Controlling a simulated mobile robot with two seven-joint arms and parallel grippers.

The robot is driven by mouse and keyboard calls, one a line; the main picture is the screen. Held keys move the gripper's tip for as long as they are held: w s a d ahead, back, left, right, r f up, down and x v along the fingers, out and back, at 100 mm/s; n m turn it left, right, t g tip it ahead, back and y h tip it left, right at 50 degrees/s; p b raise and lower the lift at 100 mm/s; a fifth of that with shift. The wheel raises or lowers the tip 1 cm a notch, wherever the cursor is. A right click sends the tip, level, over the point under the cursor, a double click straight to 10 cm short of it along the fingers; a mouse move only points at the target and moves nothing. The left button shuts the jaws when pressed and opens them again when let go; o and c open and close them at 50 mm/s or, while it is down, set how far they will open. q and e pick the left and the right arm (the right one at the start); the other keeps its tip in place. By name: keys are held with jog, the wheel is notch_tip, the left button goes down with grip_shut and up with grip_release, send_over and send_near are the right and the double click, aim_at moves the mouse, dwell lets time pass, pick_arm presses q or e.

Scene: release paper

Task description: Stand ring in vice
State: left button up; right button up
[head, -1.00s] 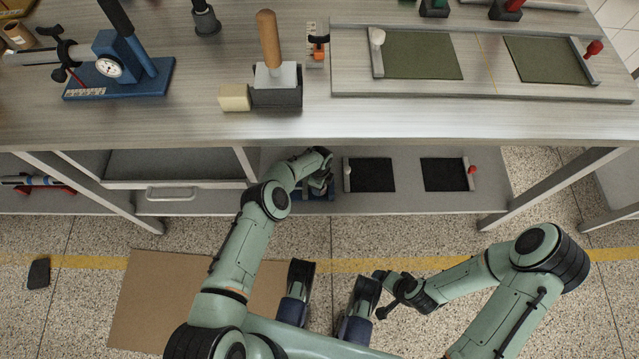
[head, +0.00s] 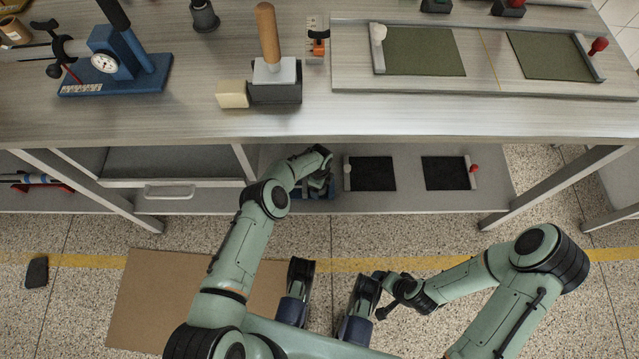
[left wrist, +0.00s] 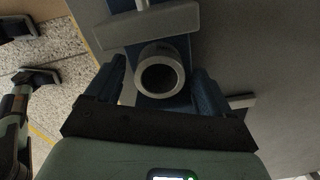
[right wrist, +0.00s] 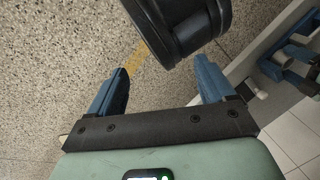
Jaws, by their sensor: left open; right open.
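A grey ring (left wrist: 160,74) with a dark round opening faces the camera in the left wrist view. It lies between the two fingers of my left gripper (left wrist: 158,90), which is open around it. Just beyond the ring is a grey bar (left wrist: 150,27) on a blue body (left wrist: 178,50), apparently the vice. I cannot tell whether the ring touches the bar. In the head view my left gripper reaches onto the lower shelf, over a blue base (head: 322,192), and hides the ring. My right gripper (right wrist: 160,88) is open and empty over the floor.
The workbench top (head: 400,118) overhangs the lower shelf (head: 420,202). Two dark pads (head: 372,174) lie on the shelf to the right of my left gripper. A blue tool with a dial (head: 110,65) and a wooden-handled block (head: 270,75) stand on the top.

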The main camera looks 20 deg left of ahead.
pick_arm(q)
jog(key=shift+r+p, duration=0.45)
jog(key=shift+r, duration=0.5)
notch_tip(320, 180, up, 6)
jog(key=shift+f+p, duration=0.2)
jog(key=shift+p, duration=1.05)
pick_arm(e)
jog(key=shift+g+y, duration=0.3)
jog(key=shift+g, duration=0.3)
jog(key=s+r, duration=0.1)
jog(key=s+a+r, duration=0.1)
jog(key=s+r, duration=0.1)
jog(key=r, duration=0.1)
jog(key=shift+s+a, duration=0.3)
jog(key=shift+a, duration=0.1)
